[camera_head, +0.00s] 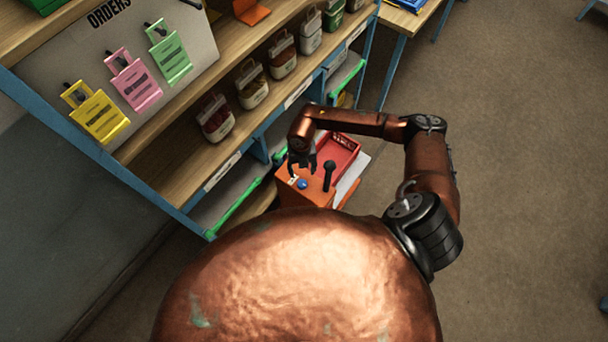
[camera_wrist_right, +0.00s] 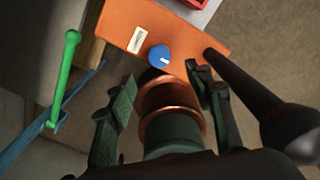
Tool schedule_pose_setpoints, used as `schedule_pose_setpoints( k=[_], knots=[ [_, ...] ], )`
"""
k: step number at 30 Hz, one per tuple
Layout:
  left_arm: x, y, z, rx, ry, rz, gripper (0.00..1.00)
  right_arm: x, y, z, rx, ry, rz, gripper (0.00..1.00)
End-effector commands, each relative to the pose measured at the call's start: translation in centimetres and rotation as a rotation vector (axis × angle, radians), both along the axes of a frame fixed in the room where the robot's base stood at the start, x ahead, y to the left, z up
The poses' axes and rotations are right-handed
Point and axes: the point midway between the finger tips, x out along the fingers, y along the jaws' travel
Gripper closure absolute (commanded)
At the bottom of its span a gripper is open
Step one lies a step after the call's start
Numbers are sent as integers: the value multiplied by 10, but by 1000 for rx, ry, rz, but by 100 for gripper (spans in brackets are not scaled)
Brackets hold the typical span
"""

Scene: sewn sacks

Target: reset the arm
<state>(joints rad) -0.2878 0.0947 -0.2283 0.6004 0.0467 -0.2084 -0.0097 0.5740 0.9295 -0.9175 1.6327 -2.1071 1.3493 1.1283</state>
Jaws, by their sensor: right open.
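My right gripper (camera_head: 302,162) is open and empty. In the head view it hangs over the near part of an orange box (camera_head: 300,187) with a blue knob (camera_head: 303,184) and a black lever (camera_head: 329,174). In the right wrist view the open fingers (camera_wrist_right: 165,95) frame a copper-coloured cylinder, which I cannot name for sure. The orange box (camera_wrist_right: 130,22) with its white label and the blue knob (camera_wrist_right: 159,56) lies just beyond the fingertips. A dark lever (camera_wrist_right: 250,85) crosses on the right. My left gripper is not in view.
A red tray (camera_head: 341,153) sits behind the box. Green rails (camera_head: 236,208) run below the shelf.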

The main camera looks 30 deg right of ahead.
Motion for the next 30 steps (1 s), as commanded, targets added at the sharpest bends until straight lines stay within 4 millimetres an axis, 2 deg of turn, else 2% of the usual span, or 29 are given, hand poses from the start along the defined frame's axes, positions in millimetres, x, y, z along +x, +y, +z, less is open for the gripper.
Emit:
schedule_pose_setpoints(
  k=[6,23,26,30],
  knots=[
    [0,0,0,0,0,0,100,-1,-1,13,-1,1,-1,53],
    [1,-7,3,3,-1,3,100,-1,-1,14,-1,1,-1,53],
    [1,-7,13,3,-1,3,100,-1,-1,24,-1,0,-1,53],
    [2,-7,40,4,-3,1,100,0,-1,52,-1,-1,-1,53]
  ],
)
